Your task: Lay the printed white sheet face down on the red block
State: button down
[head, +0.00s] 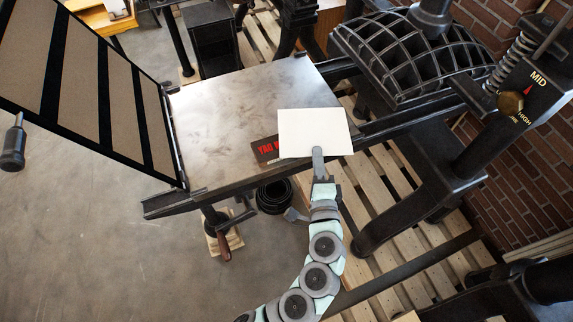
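The white sheet (313,128) lies flat and level over the front right of the press bed, its upper side blank; its underside is hidden. My gripper (318,157) is at the sheet's front edge, with one finger showing over that edge; it looks shut on the sheet, though the other finger is hidden. The rest of the block is hidden under the sheet. I cannot tell whether the sheet touches it or hovers above.
The metal press bed (215,110) is bare to the left and behind. A hinged striped frame (95,85) stands open at the left. A black ribbed platen (410,55) is at the back right, a black press post (495,130) at the right. Wooden pallets (385,225) lie below.

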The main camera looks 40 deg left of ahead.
aim_at(286, 155)
jog(key=s+a+n+g+y+b, duration=0.1)
jog(key=a, duration=0.1)
jog(key=s+a+n+g+y+b, duration=0.1)
jog(key=s+a+g+b, duration=0.1)
jog(key=s+a+n+g+y+b, duration=0.1)
jog(key=a+n+g, duration=0.1)
jog(key=shift+s+a+f+y+b, duration=0.1)
jog(key=shift+s+a+y+b, duration=0.1)
jog(key=shift+a+y+b, duration=0.15)
notch_tip(286, 155, down, 6)
jog(key=b, duration=0.5)
jog(key=shift+d+f, duration=0.1)
jog(key=shift+f, duration=0.15)
jog(key=c, duration=1.6)
grip_release()
jog(key=shift+o, duration=0.7)
jog(key=shift+b+v, duration=0.75)
jog(key=shift+v, duration=2.25)
jog(key=shift+w+f, duration=0.1)
